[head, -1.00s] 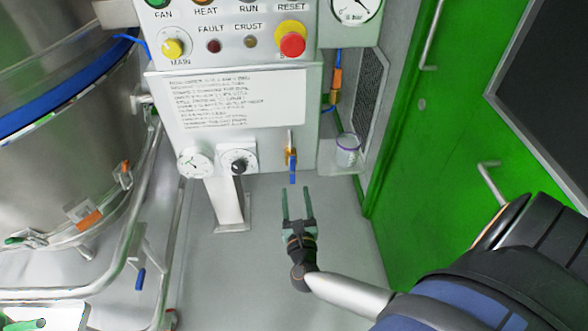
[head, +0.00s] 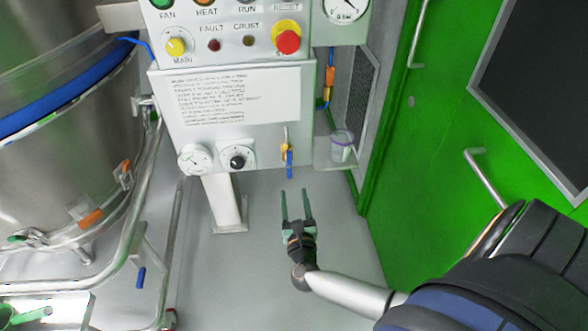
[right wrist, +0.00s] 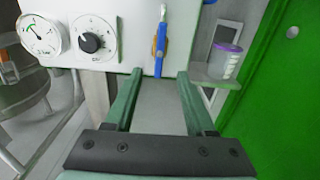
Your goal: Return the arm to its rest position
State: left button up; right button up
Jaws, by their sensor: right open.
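My right gripper (head: 295,205) is open and empty in the head view. Its two green fingers point up the picture, toward the lower edge of the control panel, and stand apart from it. In the right wrist view the open fingers (right wrist: 158,95) have only grey floor between them. A blue-handled valve (head: 289,163) hangs at the panel's lower right, above the fingertips in the picture; it also shows in the right wrist view (right wrist: 160,45). My left gripper is not in view.
The control panel (head: 240,130) carries a gauge (head: 195,160), a black knob (head: 237,158) and a red button (head: 288,42). A lidded cup (head: 342,147) sits on a small shelf. A steel vessel (head: 60,150) stands left, a green door (head: 420,180) right. Grey floor lies open below.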

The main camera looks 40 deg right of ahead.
dwell(0.3)
jog(key=s+a+f+m+g+y+p, duration=0.3)
jog(key=s+a+m, duration=0.1)
jog(key=s+m, duration=0.25)
jog(key=s+a+f+m+g+y+p, duration=0.2)
jog(key=s+a+f+m+g+y, duration=0.1)
jog(key=s+m, duration=0.3)
jog(key=s+a+r+m+y+p, duration=0.2)
jog(key=s+a+r+m, duration=0.1)
jog(key=m, duration=0.4)
jog(key=s+a+r+m+y+p, duration=0.2)
jog(key=a+r+m+y, duration=0.1)
jog(key=a+m, duration=0.3)
jog(key=shift+s+a+r+m+y, duration=0.3)
jog(key=shift+s+r+m, duration=0.1)
jog(key=shift+m, duration=0.85)
